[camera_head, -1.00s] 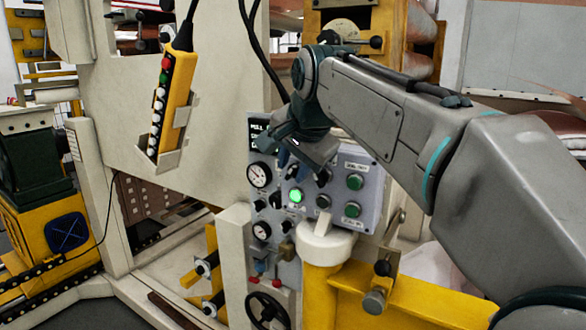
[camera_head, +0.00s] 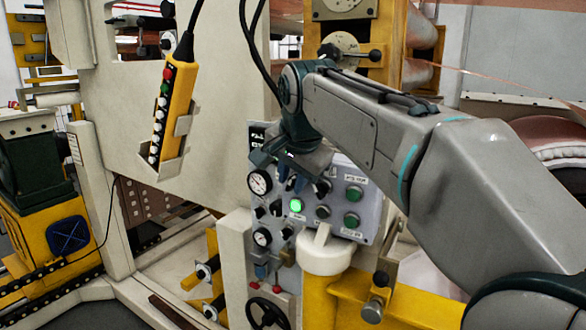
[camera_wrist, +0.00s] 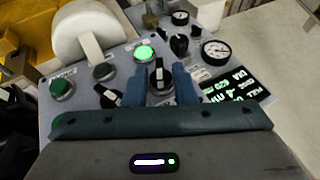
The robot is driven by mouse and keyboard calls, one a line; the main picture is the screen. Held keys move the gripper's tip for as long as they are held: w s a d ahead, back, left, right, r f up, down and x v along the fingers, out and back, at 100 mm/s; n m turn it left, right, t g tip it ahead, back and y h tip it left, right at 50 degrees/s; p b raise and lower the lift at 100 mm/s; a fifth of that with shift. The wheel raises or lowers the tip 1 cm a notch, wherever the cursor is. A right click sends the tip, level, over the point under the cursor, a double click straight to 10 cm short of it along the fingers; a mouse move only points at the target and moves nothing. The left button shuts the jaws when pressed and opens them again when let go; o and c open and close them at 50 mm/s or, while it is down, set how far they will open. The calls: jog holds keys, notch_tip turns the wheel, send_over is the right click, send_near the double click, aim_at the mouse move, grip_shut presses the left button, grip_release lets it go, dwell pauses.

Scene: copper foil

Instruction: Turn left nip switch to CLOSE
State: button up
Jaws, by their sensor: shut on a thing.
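The grey control panel (camera_head: 372,182) is left of my forearm in the head view. It carries black switches, green buttons and a lit green lamp (camera_head: 296,205). My gripper (camera_head: 291,183) is at the panel's upper left and hides the switch there. In the wrist view, my gripper's blue fingers (camera_wrist: 170,84) stand on both sides of a black switch (camera_wrist: 159,74) with a white mark, shut on it. It is the upper-left switch, apparently the left nip switch; its label is not readable. A second black switch (camera_wrist: 107,95) stands beside it, also seen in the head view (camera_head: 322,187).
A white capped post (camera_head: 323,252) stands close in front of the panel. A yellow pendant (camera_head: 172,110) hangs to the left. A black handwheel (camera_head: 267,313) is below.

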jog(key=h+p, duration=0.1)
jog(key=p, duration=0.1)
jog(key=r+g+p, duration=0.1)
jog(key=p, duration=0.1)
jog(key=shift+w+a+n+h+p, duration=0.1)
jog(key=shift+a+n+h+p, duration=0.1)
jog(key=shift+n+h+p, duration=0.15)
jog(key=h+p, duration=0.1)
jog(key=p, duration=0.1)
jog(key=g+h+p, duration=0.1)
jog(key=p, duration=0.1)
jog(key=shift+w+a+g, duration=0.15)
jog(key=shift+a+g, duration=0.1)
jog(key=shift+g, duration=0.05)
jog(key=h+p, duration=0.1)
jog(key=p, duration=0.2)
jog(key=n+g+h+p, duration=0.1)
jog(key=h+p, duration=0.1)
jog(key=p, duration=0.1)
jog(key=shift+w+a+f+g+h, duration=0.15)
jog(key=shift+a+f+g+h, duration=0.05)
jog(key=shift+a+g+h, duration=0.1)
jog(key=shift+f+n+g+h+p, duration=0.25)
jog(key=shift+g+h+p, duration=0.15)
jog(key=shift+h+p, duration=0.45)
jog(key=shift+w+f+p, duration=0.1)
jog(key=shift+p, duration=0.2)
jog(key=o, duration=0.6)
jog(key=shift+a, duration=0.1)
